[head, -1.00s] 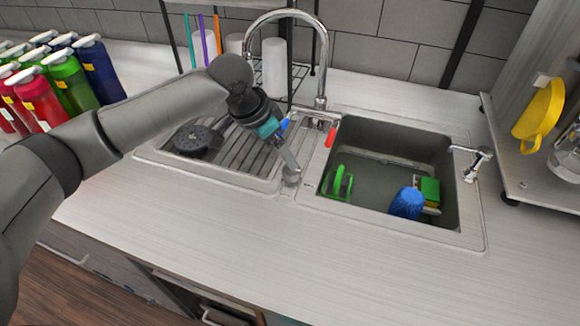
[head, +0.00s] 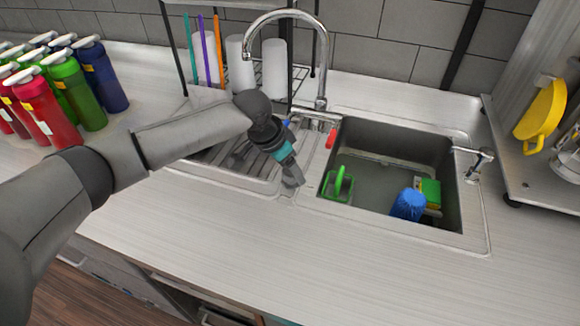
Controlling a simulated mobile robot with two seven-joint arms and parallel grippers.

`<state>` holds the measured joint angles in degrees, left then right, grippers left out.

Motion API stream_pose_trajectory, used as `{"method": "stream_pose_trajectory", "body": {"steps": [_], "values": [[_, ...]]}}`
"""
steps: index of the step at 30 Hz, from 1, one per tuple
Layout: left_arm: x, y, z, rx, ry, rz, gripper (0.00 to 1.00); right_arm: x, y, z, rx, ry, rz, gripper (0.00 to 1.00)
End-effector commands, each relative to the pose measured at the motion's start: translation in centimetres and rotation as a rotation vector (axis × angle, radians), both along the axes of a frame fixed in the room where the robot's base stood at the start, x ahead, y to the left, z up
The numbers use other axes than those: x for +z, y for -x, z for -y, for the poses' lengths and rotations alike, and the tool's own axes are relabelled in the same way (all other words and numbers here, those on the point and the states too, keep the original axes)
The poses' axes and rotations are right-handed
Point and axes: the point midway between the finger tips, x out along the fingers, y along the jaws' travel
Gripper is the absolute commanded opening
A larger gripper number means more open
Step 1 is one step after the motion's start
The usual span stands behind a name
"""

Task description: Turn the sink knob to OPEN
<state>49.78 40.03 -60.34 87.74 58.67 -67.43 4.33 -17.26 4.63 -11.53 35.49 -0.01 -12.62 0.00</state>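The sink (head: 400,222) has a chrome faucet (head: 322,75) at its back. A red handle (head: 331,138) and a blue handle (head: 287,122), partly hidden by my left arm, sit at the faucet's base. My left gripper (head: 292,181) points down over the strip between the drainboard and the basin, in front of the faucet handles and apart from the red one. Its fingers are small and seen at an angle, so I cannot tell whether they are open. No OPEN marking is readable. My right gripper is not in view.
A chrome spout (head: 473,160) stands at the basin's right edge. The basin holds a green item (head: 338,184), a blue item (head: 408,204) and a green-yellow sponge (head: 430,190). Coloured bottles (head: 75,85) stand at left. The front counter (head: 300,250) is clear.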

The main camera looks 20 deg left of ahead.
Motion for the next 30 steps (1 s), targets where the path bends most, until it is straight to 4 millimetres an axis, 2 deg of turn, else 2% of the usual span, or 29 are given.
{"method": "stream_pose_trajectory", "body": {"steps": [2,18,30], "values": [[0.02,0.01,0.00,0.000,0.000,0.000,0.59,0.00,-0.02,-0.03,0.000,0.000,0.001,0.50],[0.04,0.01,-0.01,0.000,0.000,0.000,0.01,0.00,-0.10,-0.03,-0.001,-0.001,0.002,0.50],[0.17,-0.04,-0.05,-0.086,0.002,-0.001,0.01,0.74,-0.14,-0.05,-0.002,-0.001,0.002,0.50]]}}
